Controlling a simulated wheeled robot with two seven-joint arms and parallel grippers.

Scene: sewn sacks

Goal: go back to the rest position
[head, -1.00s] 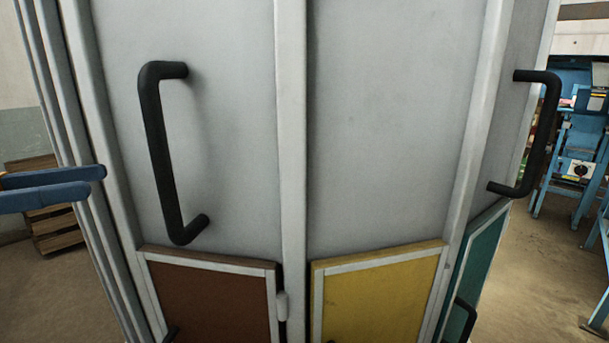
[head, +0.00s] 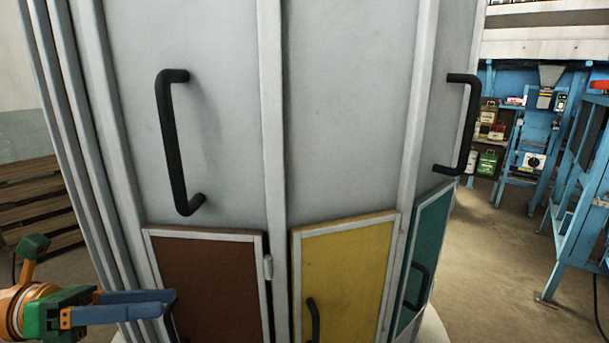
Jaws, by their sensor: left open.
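My left gripper (head: 166,303) is at the lower left, with two blue fingers on a green and orange body. It is open, and nothing shows between the fingers. Its fingertips overlap the lower left of the cabinet, in front of the brown panel's left edge; I cannot tell whether they touch it. The grey cabinet (head: 345,110) stands upright and fills the middle. It has a black handle (head: 172,145) on the left door and another black handle (head: 467,125) on the right side. My right gripper is not in view.
Below the doors are a brown panel (head: 205,285), a yellow panel (head: 345,265) and a teal panel (head: 430,240), each with a small black handle. Wooden pallets (head: 40,205) lie at the left. Blue machinery (head: 570,200) stands at the right, with open floor (head: 490,270) before it.

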